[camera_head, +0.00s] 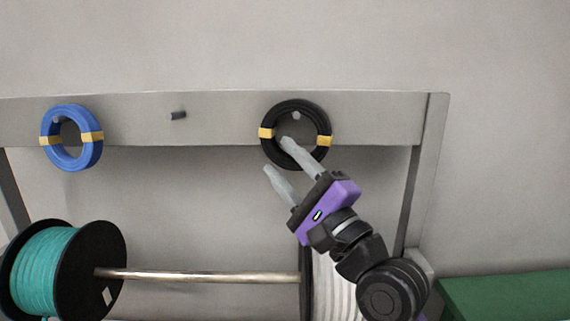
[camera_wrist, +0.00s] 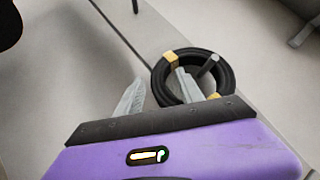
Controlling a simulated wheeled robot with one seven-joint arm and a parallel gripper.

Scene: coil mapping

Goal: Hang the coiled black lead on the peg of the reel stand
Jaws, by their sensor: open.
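The coiled black lead (camera_head: 318,117), bound with two yellow bands, hangs on the right peg (camera_head: 296,115) of the reel stand (camera_head: 225,120). In the wrist view the peg (camera_wrist: 209,66) pokes through the hole of the black coil (camera_wrist: 228,76). My gripper (camera_head: 277,156) is open and at the coil's lower left. One finger overlaps the coil's lower rim and hole; the other is outside the ring. I cannot tell whether the fingers touch the coil. In the wrist view my gripper (camera_wrist: 160,77) holds nothing.
A blue coil (camera_head: 90,121) hangs at the left of the crossbar. A bare peg (camera_head: 178,115) stands between the coils. Below, a teal reel (camera_head: 45,275) and a white reel (camera_head: 330,288) sit on a metal rod (camera_head: 200,276). A green surface (camera_head: 510,297) is at lower right.

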